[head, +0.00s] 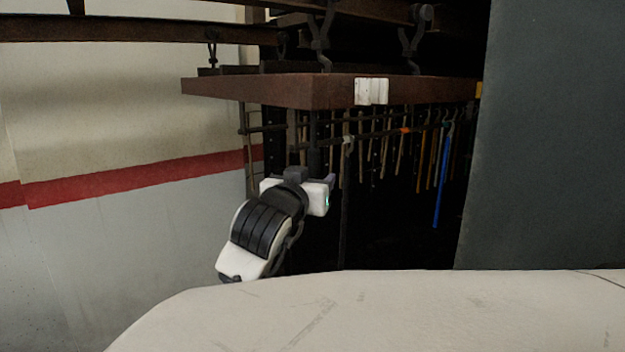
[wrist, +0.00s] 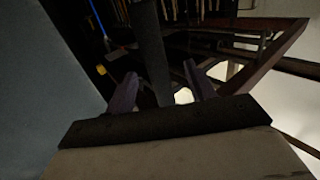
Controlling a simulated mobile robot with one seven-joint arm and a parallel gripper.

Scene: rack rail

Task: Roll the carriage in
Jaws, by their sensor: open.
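The carriage appears to be the hanging rack with a brown-red beam (head: 290,92), hung by hooks from dark overhead rails (head: 120,29). A pale label sits on the beam. A dark upright bar (head: 315,130) hangs below it. My gripper (head: 312,172) is under the beam at the bar's lower part. In the wrist view my gripper (wrist: 160,72) is open, with the dark bar (wrist: 150,40) between or just beyond its two fingers. I cannot tell whether the fingers touch the bar.
Several thin tools hang under the rack, including a blue one (head: 441,180). A dark grey panel (head: 550,130) stands at the right. A wall with a red stripe (head: 130,180) is at the left. The space behind the tools is dark.

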